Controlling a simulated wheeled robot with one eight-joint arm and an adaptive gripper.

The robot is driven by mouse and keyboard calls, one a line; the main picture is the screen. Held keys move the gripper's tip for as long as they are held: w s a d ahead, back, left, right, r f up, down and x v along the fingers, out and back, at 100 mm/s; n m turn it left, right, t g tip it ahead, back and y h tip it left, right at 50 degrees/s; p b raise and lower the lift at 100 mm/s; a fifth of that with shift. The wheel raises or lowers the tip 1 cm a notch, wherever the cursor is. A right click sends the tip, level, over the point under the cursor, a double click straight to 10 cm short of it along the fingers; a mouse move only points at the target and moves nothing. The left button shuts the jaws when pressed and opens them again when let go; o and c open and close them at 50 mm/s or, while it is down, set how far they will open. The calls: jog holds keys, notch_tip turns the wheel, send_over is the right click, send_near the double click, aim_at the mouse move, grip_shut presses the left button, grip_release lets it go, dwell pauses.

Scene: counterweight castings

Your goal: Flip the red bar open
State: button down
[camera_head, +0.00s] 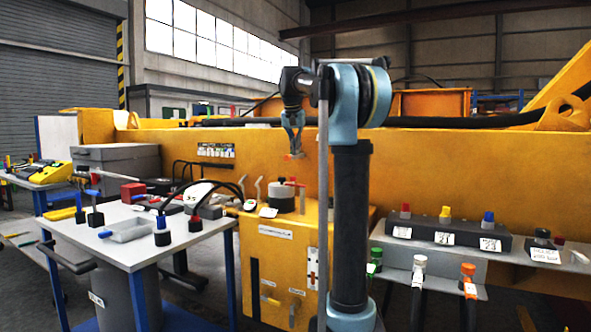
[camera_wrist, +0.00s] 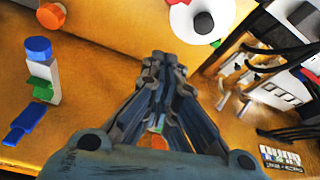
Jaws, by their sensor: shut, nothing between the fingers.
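My gripper (camera_head: 293,152) hangs fingers down in front of the yellow beam, above the yellow cabinet (camera_head: 275,262). In the wrist view, my gripper (camera_wrist: 163,62) has its fingers drawn together, with nothing held at the tips. A small red bar-like piece (camera_head: 292,182) stands on the cabinet top beside a grey round cylinder (camera_head: 281,196), below my gripper and apart from it. I cannot tell for certain that this is the task's red bar.
A grey table (camera_head: 130,240) with a tray, a red block (camera_head: 133,191) and cabled plugs stands at left. A dark connector box (camera_head: 447,236) with coloured caps is at right. Grey bent levers (camera_head: 257,188) rise from the cabinet top. The yellow beam (camera_head: 440,165) closes off the back.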

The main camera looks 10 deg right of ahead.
jog(key=x, duration=1)
jog(key=shift+s+a+r, duration=0.1)
jog(key=shift+s+a, duration=0.15)
jog(key=shift+s, duration=0.35)
jog(key=shift+s+a+f, duration=0.1)
jog(key=shift+s+a, duration=0.15)
jog(key=shift+s, duration=0.4)
jog(key=shift+s+a+r, duration=0.1)
jog(key=shift+s+a, duration=0.15)
jog(key=shift+s, duration=0.35)
jog(key=shift+a, duration=0.25)
jog(key=shift+d+n, duration=0.1)
jog(key=shift+n, duration=0.2)
